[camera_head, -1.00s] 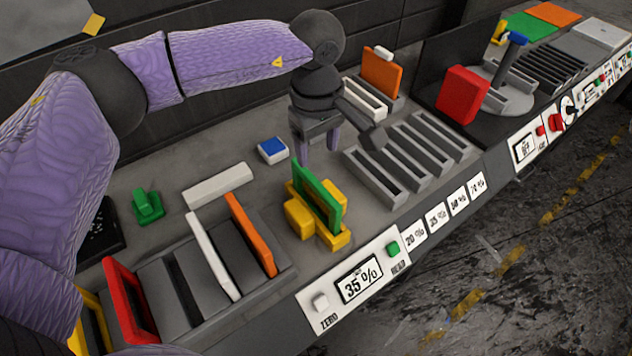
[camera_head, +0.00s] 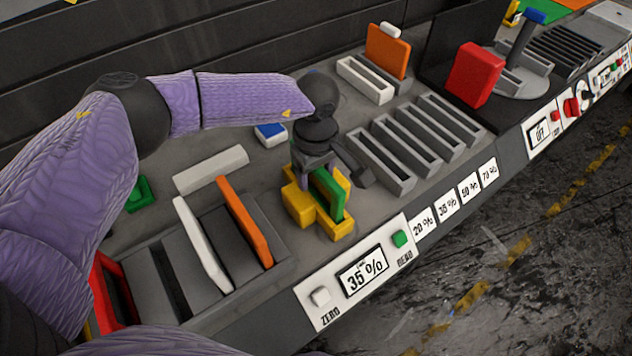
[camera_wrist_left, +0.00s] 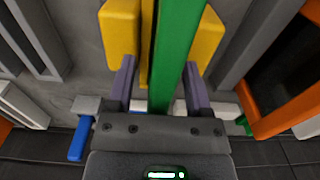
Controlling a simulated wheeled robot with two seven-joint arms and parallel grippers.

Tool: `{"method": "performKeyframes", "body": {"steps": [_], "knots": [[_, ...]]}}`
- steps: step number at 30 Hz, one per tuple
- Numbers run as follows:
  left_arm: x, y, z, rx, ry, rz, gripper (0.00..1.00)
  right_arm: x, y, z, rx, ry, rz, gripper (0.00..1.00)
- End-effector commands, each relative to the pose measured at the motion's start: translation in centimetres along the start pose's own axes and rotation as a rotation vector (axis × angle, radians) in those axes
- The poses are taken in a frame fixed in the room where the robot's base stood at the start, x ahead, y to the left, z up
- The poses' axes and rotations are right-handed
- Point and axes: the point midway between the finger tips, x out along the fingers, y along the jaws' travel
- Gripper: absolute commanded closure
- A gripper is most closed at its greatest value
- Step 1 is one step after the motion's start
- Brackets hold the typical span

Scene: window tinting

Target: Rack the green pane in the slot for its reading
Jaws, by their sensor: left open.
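The green pane (camera_head: 328,193) stands upright in the yellow holder (camera_head: 299,204) of the meter; it also shows in the left wrist view (camera_wrist_left: 176,50). The meter display (camera_head: 362,273) reads 35 %. My left gripper (camera_head: 318,182) is over the pane, and in the left wrist view its open fingers (camera_wrist_left: 160,85) straddle the pane's edge, with a gap showing on the left side. The slot rack (camera_head: 420,138) has several empty grey slots, with labels 20 %, 35 % (camera_head: 447,204), 50 % and one more at the front edge. My right gripper is not in view.
A tray with white (camera_head: 202,245) and orange (camera_head: 245,222) panes stands left of the meter, a red pane (camera_head: 103,292) at its left end. A blue-topped block (camera_head: 270,132) lies behind. A red block (camera_head: 470,74) and an orange pane (camera_head: 386,52) stand beyond the rack.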

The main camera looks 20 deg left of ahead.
Motion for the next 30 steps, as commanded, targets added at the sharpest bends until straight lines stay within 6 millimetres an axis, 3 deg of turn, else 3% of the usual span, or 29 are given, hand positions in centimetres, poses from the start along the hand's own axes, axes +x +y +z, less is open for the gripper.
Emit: {"method": "performKeyframes", "body": {"steps": [2,11,26,30], "knots": [[-0.1,0.0,0.0,0.0,0.0,0.0,0.35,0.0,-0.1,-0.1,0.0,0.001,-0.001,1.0],[-0.1,0.0,0.0,-0.001,0.0,0.001,0.99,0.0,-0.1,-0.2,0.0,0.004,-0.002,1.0],[-0.3,0.1,0.0,-0.001,0.0,0.002,1.0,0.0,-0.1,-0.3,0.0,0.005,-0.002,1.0],[-3.0,0.1,-0.1,0.0,0.003,0.006,1.0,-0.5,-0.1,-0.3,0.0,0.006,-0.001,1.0]]}}
